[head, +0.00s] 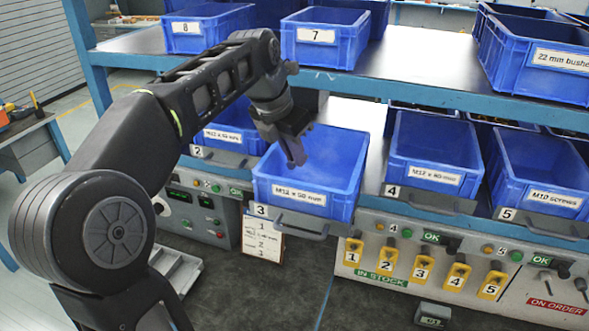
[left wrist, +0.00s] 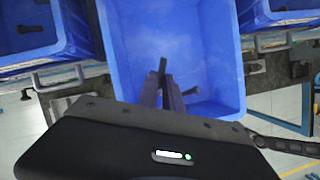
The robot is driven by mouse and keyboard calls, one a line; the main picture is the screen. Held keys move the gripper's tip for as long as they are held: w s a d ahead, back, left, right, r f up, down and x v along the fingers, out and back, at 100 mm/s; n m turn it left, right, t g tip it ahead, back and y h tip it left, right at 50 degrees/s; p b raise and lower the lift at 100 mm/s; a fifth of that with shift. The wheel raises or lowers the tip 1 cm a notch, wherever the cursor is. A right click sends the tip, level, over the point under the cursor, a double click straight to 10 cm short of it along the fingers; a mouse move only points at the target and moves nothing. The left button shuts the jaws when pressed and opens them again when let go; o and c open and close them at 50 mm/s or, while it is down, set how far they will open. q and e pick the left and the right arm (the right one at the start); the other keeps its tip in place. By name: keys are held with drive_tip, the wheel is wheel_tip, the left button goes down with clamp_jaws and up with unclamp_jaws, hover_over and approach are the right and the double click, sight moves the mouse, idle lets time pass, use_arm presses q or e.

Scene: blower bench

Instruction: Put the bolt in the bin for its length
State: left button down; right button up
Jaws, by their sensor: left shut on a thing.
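My left gripper (head: 296,160) reaches in over the open blue bin (head: 345,217) in slot 3, its fingers pointing down into the bin's mouth. The bin's front label starts with M12; its length figure is blurred. In the left wrist view the left gripper (left wrist: 163,88) is shut on a small dark bolt (left wrist: 162,65), which shows between the fingertips. The fingers hide part of the bolt, and its length is hard to judge. A short dark piece (left wrist: 191,90) shows beside the fingers against the bin's blue inside. My right gripper is not in view.
Bin 2 (head: 228,139) stands to the left; bin 4 (head: 430,153), labelled M12, and an M10 screws bin (head: 545,172) stand to the right. The upper shelf (head: 415,72) carries more bins above. Yellow numbered tags (head: 421,270) line the panel below.

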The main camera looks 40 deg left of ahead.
sight(291, 162)
use_arm(q)
wheel_tip(291, 162, down, 4)
drive_tip(key=shift+f+p, duration=0.1)
drive_tip(key=shift+p, duration=0.2)
drive_tip(key=shift+f, duration=0.1)
idle(0.3)
drive_tip(key=shift+f+b, duration=0.4)
drive_tip(key=shift+f, duration=0.1)
drive_tip(key=c, duration=1.5)
unclamp_jaws()
